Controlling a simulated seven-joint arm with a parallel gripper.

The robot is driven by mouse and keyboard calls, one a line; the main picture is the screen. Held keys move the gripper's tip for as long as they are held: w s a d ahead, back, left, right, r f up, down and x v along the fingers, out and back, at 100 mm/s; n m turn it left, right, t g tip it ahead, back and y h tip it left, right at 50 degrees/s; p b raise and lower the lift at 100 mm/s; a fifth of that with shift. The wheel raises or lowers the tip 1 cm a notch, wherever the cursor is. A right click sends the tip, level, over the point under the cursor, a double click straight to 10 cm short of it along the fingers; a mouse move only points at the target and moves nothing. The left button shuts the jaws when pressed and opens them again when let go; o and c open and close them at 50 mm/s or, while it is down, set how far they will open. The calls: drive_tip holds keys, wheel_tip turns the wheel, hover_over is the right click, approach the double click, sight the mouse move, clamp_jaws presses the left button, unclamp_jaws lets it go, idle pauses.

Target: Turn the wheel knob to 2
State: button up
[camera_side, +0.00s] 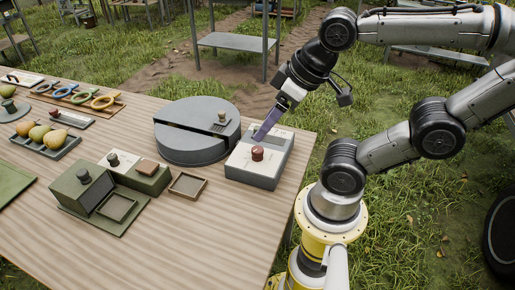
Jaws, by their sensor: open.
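The likely wheel knob is a dark red round knob (257,153) on the pale top of a grey box (257,180) near the table's right edge. The knob's markings are too small to read. A large grey disc-shaped wheel (187,150) with a dark slot across it stands just left of the box. My gripper (262,133) reaches down from the upper right. Its purple-grey fingers are over the back of the box, behind the knob and apart from it in the picture. The gap between the fingers is hard to see.
Green boxes with black knobs (82,175) stand to the front left, beside a small brown tray (187,185). A dark tray with pears (45,138) and coloured ring-handled tools (82,95) lie farther left. The wooden table (215,235) is clear at the front.

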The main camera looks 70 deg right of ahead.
drive_tip(key=n+g+h, duration=0.3)
drive_tip(key=n+g, duration=0.6)
hover_over(257, 149)
drive_tip(key=w+a, duration=0.4)
wheel_tip(257, 149, down, 7)
drive_tip(key=x, duration=1.4)
drive_tip(key=shift+w+f, duration=0.1)
drive_tip(key=shift+w, duration=0.1)
clamp_jaws()
